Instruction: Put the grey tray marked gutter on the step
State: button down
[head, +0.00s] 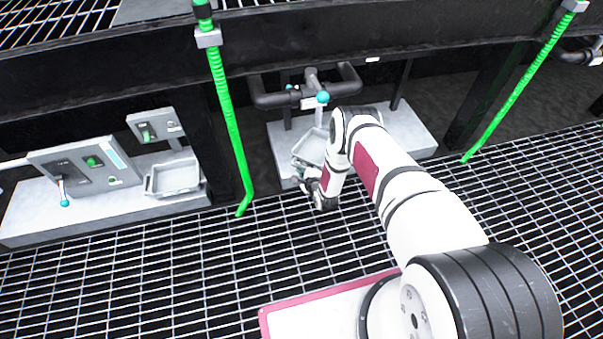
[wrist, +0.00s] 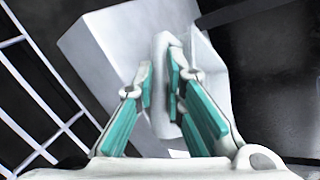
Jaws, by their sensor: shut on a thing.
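A grey tray (head: 312,146) is at the middle pale ledge (head: 410,132) in the head view, partly hidden by my arm. My gripper (head: 302,172) is at its near side. In the wrist view my gripper (wrist: 163,92) has its teal-padded fingers on either side of a pale grey edge (wrist: 162,122), shut on the tray. Whether the tray touches the ledge is unclear. A second grey tray (head: 174,178) rests on the left ledge (head: 110,211). I cannot read a gutter marking on either tray. Which surface is the step is not marked.
Dark pipes with a blue-knobbed valve (head: 322,98) stand behind the middle ledge. Green hoses (head: 228,105) (head: 520,85) hang on both sides. Control boxes (head: 88,164) stand on the left ledge. Open floor grating (head: 150,275) lies in front.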

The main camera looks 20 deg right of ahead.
jog(key=shift+f, duration=0.35)
jog(key=c, duration=1.7)
grip_release()
jog(key=shift+o, duration=0.2)
jog(key=shift+r, duration=0.1)
jog(key=p+v, duration=0.6)
jog(key=v, duration=0.6)
